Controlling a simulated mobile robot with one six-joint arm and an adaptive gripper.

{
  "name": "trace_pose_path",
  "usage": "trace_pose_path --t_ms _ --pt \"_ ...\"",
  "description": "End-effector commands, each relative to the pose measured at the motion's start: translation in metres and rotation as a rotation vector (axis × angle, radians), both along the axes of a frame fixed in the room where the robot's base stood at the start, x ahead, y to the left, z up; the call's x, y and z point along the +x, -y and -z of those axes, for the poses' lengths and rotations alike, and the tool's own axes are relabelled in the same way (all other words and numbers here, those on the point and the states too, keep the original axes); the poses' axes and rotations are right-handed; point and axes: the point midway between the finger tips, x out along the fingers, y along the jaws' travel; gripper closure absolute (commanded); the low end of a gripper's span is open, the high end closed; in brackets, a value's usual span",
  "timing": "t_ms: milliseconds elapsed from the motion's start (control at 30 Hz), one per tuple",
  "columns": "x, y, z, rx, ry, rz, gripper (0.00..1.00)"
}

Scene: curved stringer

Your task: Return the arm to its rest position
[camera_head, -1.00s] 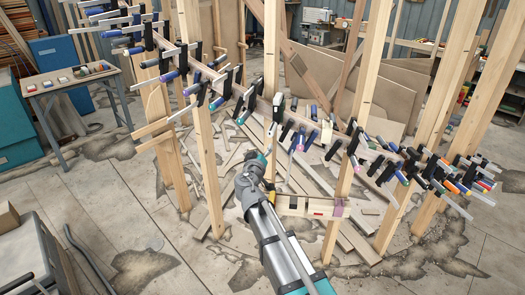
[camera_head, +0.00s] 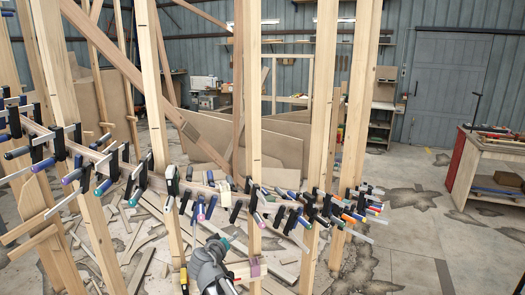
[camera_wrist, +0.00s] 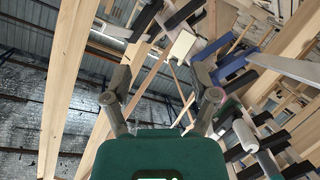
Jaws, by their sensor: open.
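My arm (camera_head: 212,270) shows at the bottom middle of the head view, in front of the clamped curved stringer. Its end is partly lost among the posts and clamps, so I cannot make out the fingers there. In the wrist view my gripper (camera_wrist: 160,68) is open, its two dark fingers spread apart with nothing held between them. Clamps with black jaws and blue handles (camera_wrist: 233,66) show beyond and to the right of the fingers. I cannot tell how far off they are.
Upright wooden posts (camera_head: 157,100) and a clamp-covered curved stringer (camera_head: 115,170) stand close around my arm. Loose wood strips lie on the floor behind. A workbench (camera_head: 490,165) stands at the right, with open floor (camera_head: 400,215) before it.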

Motion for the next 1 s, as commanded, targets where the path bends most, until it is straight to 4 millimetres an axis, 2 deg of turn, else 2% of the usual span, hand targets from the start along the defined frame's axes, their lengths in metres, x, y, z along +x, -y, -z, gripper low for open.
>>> trace_pose_path --t_ms 33,200,367,500,600,800,1000 --pt "-0.003 0.027 0.008 0.009 -0.044 0.047 0.25" --pt "-0.016 0.098 0.035 0.043 -0.206 0.175 0.25" --pt "-0.037 0.154 0.061 0.087 -0.37 0.27 0.25" --pt "-0.062 0.196 0.081 0.137 -0.518 0.331 0.25" --pt "-0.082 0.221 0.094 0.18 -0.624 0.362 0.25" --pt "-0.126 0.258 0.115 0.286 -0.835 0.385 0.25" --pt "-0.169 0.281 0.126 0.406 -1.02 0.356 0.25"
